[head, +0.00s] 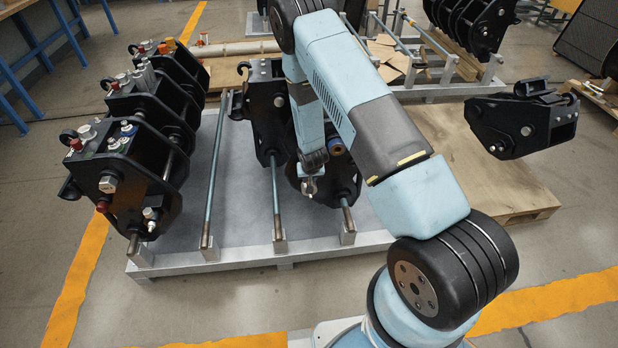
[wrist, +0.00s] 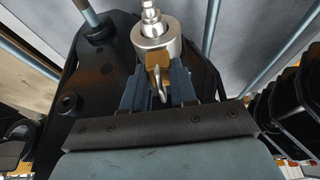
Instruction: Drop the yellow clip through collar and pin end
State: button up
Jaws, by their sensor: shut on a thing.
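In the wrist view my gripper (wrist: 165,78) is shut on the yellow clip (wrist: 158,58), whose yellow block shows between the fingertips with a thin metal wire loop towards me. The silver collar (wrist: 146,46) lies just beyond the clip, with the stepped silver pin end (wrist: 150,12) showing past it. The clip overlaps the collar's near edge; I cannot tell whether it touches or enters a hole. In the head view my gripper (head: 312,165) is at the black coupler (head: 346,180) on the rack, and the clip is too small to make out.
Black couplers (head: 140,145) stand on the left of the grey rack (head: 225,250), with bare rails beside them. In the wrist view dark coupler plates (wrist: 95,70) flank my gripper.

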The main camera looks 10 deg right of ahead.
jog(key=shift+s+f, duration=0.1)
jog(key=shift+f, duration=0.15)
jog(key=o, duration=1)
jog(key=v, duration=1.3)
jog(key=shift+r, duration=0.35)
